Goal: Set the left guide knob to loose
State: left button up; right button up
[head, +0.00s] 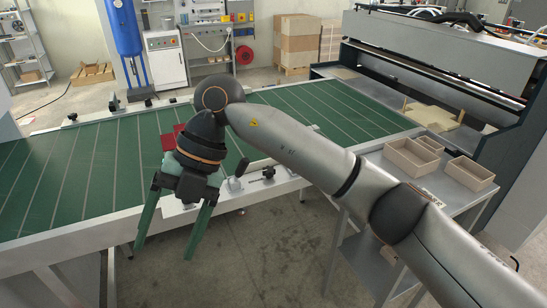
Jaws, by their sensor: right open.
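My right gripper (166,254) hangs in front of the conveyor's near edge. Its two green fingers point down and are spread apart, with nothing between them. Just right of the gripper, a black lever or knob (236,176) stands on a light metal plate at the near rail. A smaller black knob (268,173) is further right along that rail. I cannot tell which of these is the left guide knob or how it is set. The gripper and wrist hide part of the rail and plate. My left gripper is not in view.
The green conveyor belt (85,165) runs across the view, with a red piece (168,138) partly behind my wrist. Black fittings (72,117) sit on its far rail. At right, a grey table (455,212) holds several open boxes (411,157). Bare floor lies below the gripper.

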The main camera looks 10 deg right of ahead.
aim_at(268, 172)
jog(key=i+l, duration=1)
jog(key=i, duration=0.15)
